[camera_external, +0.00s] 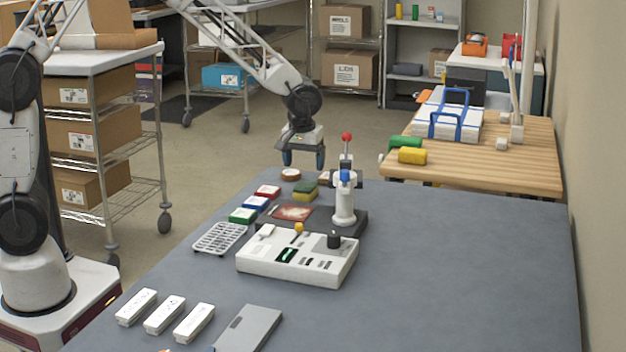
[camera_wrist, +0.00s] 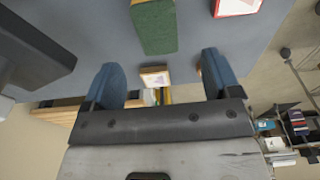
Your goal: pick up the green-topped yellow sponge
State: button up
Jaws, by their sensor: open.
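The green-topped yellow sponge (camera_external: 304,190) lies on the grey table, near its far edge, left of the lever press. In the wrist view its green top (camera_wrist: 154,26) shows at the upper middle, cut off by the frame edge. My gripper (camera_external: 304,160) is above the table and a little higher than the sponge in the external view, apart from it. In the wrist view its two blue fingers (camera_wrist: 163,72) are spread, with no object held between them.
The press (camera_external: 345,205) with its red-knobbed lever stands just right of the sponge. A red-edged box (camera_external: 267,191), blue box (camera_external: 255,203) and green box (camera_external: 243,215) lie left. The table's right side is clear.

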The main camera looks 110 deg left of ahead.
aim_at(306, 185)
jog(key=shift+a+f, duration=0.1)
jog(key=shift+f, duration=1.15)
jog(key=shift+f, duration=0.1)
jog(key=shift+w+a+f, duration=0.1)
jog(key=shift+f, duration=1.15)
jog(key=shift+w+a+f, duration=0.1)
jog(key=shift+f, duration=1.15)
jog(key=c, duration=1)
